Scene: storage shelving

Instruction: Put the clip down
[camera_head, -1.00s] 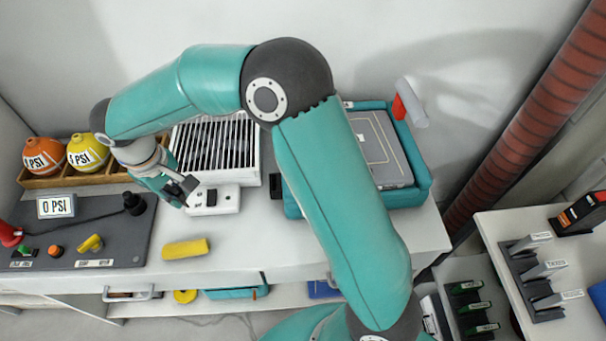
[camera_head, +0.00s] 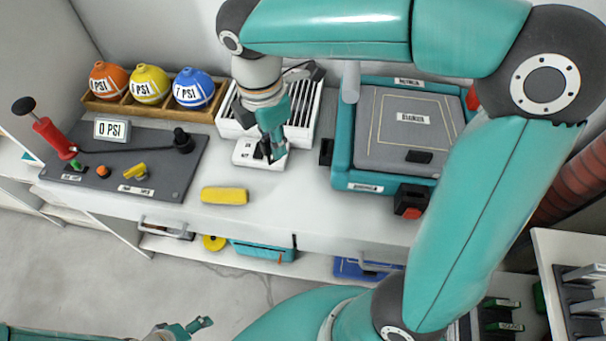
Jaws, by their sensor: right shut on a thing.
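My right gripper (camera_head: 270,152) points down above the small white block (camera_head: 245,157) at the front of the slatted white rack. It is shut on a small dark thing, seemingly the clip; its shape is mostly hidden by the fingers. I cannot tell whether it touches the block. My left gripper (camera_head: 199,326) is low at the bottom edge, in front of the workbench, small, and its jaws are unclear.
A yellow bar (camera_head: 225,196) lies on the workbench (camera_head: 290,212). The slatted rack (camera_head: 302,115) stands behind the gripper. A teal case (camera_head: 345,158) is at right, a grey control panel (camera_head: 100,180) at left. Orange, yellow and blue balls sit in a wooden tray (camera_head: 112,108).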

